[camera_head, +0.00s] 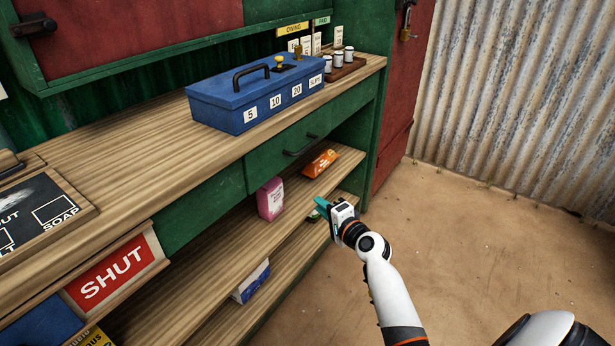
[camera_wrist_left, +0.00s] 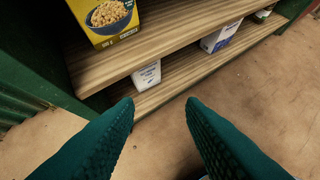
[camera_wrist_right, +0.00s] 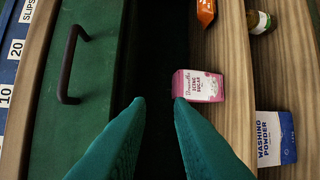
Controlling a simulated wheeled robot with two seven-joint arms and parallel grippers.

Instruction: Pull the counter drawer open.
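The counter drawer (camera_head: 268,163) has a green front that looks flush with the green counter. Its black bar handle (camera_head: 301,146) is bare. In the right wrist view the drawer front (camera_wrist_right: 105,70) and the handle (camera_wrist_right: 70,66) stand upright at the left. My right gripper (camera_head: 321,207) is open and empty, in front of the shelves and lower than the handle, not touching it. Its fingertips (camera_wrist_right: 160,102) are a little apart, with the handle to their left in the wrist view. My left gripper (camera_wrist_left: 159,103) is open and empty, facing the lower shelves; it is outside the head view.
A blue cash box (camera_head: 240,100) stands on the counter above the drawer. A pink icing sugar box (camera_head: 270,199) and an orange packet (camera_head: 320,163) sit on the shelf below. A SHUT sign (camera_head: 112,272) hangs at the left. The floor at the right (camera_head: 480,250) is clear.

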